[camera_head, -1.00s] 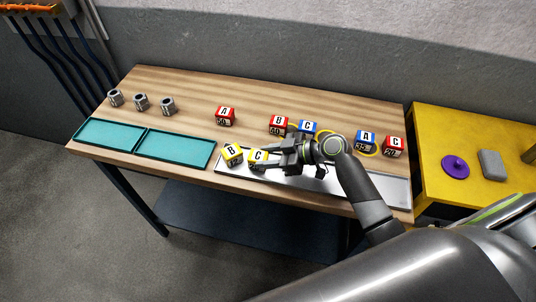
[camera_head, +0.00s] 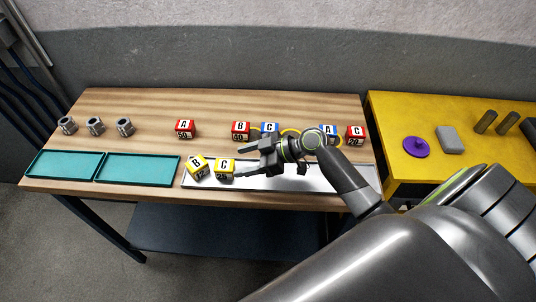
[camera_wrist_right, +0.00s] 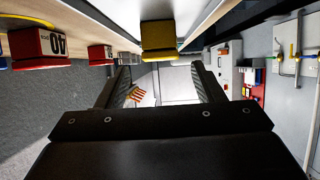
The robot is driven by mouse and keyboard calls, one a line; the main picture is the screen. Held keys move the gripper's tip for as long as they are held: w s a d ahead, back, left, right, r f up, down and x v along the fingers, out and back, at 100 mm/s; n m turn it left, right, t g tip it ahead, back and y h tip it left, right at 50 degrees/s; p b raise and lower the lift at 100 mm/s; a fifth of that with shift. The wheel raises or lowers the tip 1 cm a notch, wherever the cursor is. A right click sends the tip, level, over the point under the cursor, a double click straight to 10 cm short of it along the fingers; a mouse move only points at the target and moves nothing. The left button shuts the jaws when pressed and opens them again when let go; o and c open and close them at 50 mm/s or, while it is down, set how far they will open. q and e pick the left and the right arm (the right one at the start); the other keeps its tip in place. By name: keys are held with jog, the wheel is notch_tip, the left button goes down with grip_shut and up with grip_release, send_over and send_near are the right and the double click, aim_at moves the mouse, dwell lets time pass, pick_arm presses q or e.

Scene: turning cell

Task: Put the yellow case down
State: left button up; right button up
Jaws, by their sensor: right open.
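Two yellow cases rest on the white tray (camera_head: 330,178) at the table's front edge. The yellow case marked B (camera_head: 196,168) sits turned at its left end; the yellow case marked C (camera_head: 224,169) stands just right of it. My right gripper (camera_head: 243,163) is open and empty, its fingers pointing left at the C case from just to its right. In the right wrist view a yellow case (camera_wrist_right: 158,36) shows beyond the open fingers, apart from them. My left gripper is not in view.
Red cases (camera_head: 185,129) (camera_head: 241,131) (camera_head: 355,135) and blue cases (camera_head: 269,130) (camera_head: 328,133) stand behind the tray. Two teal trays (camera_head: 66,165) (camera_head: 137,169) lie empty at left, with metal parts (camera_head: 95,126) behind them. A yellow table (camera_head: 395,130) adjoins at right.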

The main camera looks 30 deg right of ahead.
jog(key=b+v, duration=0.2)
jog(key=v, duration=0.6)
jog(key=shift+s+d, duration=0.1)
dwell(0.4)
